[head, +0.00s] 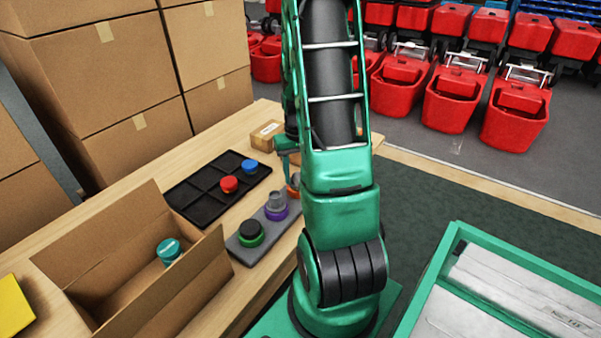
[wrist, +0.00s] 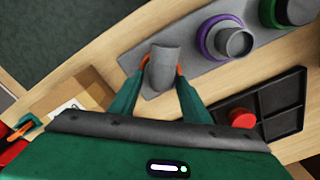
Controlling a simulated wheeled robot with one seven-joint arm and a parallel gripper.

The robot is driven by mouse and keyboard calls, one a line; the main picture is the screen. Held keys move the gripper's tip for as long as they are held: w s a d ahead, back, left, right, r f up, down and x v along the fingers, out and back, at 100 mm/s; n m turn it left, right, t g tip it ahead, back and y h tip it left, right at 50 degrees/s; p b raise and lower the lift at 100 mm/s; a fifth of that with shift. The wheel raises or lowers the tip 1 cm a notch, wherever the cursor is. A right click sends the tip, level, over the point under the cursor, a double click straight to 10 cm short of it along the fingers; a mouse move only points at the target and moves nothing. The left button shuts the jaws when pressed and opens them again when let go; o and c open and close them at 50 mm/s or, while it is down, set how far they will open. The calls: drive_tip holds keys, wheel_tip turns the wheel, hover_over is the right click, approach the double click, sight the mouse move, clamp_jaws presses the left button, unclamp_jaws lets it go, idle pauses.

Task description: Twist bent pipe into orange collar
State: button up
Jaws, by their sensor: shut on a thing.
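The grey bent pipe (wrist: 162,66) is between the two fingers of my gripper (wrist: 160,80), which is shut on it, in the wrist view. The orange collar (wrist: 144,61) shows as orange edges on both sides of the pipe, at the end of the grey base plate (wrist: 190,52). The pipe stands over the collar; how deep it sits is hidden. In the head view the orange collar (head: 293,191) is partly covered by my arm.
On the same plate are a purple collar (head: 276,213) with a grey piece and a green collar (head: 251,241) with a black piece. A black tray (head: 195,187) holds a red and a blue cap. An open carton (head: 215,262) and a small box (head: 265,135) stand nearby.

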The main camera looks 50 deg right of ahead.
drive_tip(key=shift+s+a+f+m, duration=0.2)
drive_tip(key=shift+s+f+m, duration=0.35)
drive_tip(key=shift+m, duration=0.25)
drive_tip(key=shift+w, duration=0.1)
drive_tip(key=shift+m, duration=0.3)
drive_tip(key=shift+f, duration=0.1)
clamp_jaws()
drive_tip(key=shift+w, duration=0.1)
